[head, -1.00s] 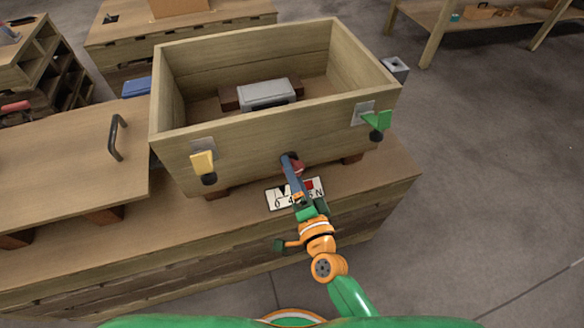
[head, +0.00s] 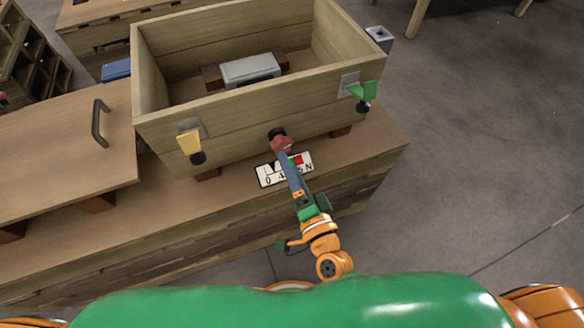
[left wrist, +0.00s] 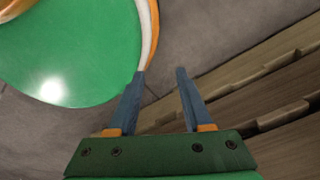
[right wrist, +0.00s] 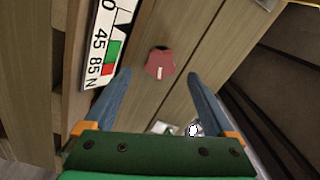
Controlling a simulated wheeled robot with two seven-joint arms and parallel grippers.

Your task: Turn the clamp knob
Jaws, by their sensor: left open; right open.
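The clamp knob (head: 283,145) is dark red and sits low on the front wall of the wooden box (head: 255,118). In the right wrist view the knob (right wrist: 160,65) shows a pale mark and lies between the finger lines, just beyond the tips. My right gripper (head: 289,157) is open and empty, its fingertips close in front of the knob; I cannot tell whether they touch it. A force scale (head: 268,176) marked 0, 45, 85 N with green and red bands is below the knob, partly covered by the gripper. My left gripper (left wrist: 160,73) is open and empty, off the bench's side.
A yellow latch (head: 189,142) and a green latch (head: 362,90) stick out from the box front on either side. A grey device (head: 250,69) lies inside the box. A wooden panel with a handle (head: 99,122) is at left. Bench top right of the scale is clear.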

